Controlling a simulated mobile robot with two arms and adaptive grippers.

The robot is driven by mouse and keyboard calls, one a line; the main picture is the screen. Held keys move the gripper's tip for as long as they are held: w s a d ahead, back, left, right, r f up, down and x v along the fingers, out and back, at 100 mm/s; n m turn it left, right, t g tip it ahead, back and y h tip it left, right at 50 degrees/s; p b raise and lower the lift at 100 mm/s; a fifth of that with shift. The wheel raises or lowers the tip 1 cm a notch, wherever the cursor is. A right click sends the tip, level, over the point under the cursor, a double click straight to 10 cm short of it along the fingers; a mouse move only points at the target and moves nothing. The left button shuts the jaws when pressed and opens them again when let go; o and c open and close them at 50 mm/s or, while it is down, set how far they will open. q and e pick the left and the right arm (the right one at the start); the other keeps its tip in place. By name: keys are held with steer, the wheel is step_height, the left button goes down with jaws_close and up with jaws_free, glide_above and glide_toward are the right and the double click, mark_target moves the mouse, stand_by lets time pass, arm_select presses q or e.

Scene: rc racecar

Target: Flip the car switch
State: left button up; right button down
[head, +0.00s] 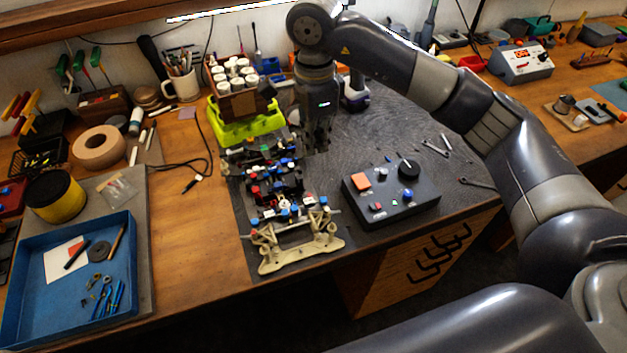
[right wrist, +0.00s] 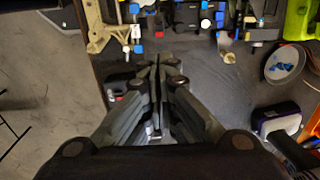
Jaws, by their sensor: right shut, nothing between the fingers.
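The RC car chassis (head: 285,195) stands on the dark mat, with a beige bumper frame at its near end and blue, red and white parts along it. Its side also shows along the top of the right wrist view (right wrist: 185,18). I cannot single out the car's switch. My right gripper (head: 317,148) points down beside the far right part of the car. In the right wrist view its fingers (right wrist: 158,65) are together and empty, with their tips just short of the car's side. Whether they touch it is unclear. My left gripper is not in view.
A dark control box (head: 420,198) with a knob and buttons sits right of the car. A lime green tray (head: 245,130) with bottles stands behind it. A blue tray (head: 120,245) is at the left. Wrenches (head: 437,147) lie at the right, with bare mat around them.

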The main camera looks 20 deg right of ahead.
steer(key=p, duration=0.3)
glide_above(307, 196)
steer(key=d, duration=0.2)
step_height(307, 196, down, 8)
step_height(307, 196, down, 5)
steer(key=shift+w+p, duration=0.1)
steer(key=shift+p, duration=1)
steer(key=shift+f, duration=0.5)
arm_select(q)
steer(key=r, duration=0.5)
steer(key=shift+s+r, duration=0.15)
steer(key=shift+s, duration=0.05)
arm_select(e)
steer(key=shift+f, duration=0.1)
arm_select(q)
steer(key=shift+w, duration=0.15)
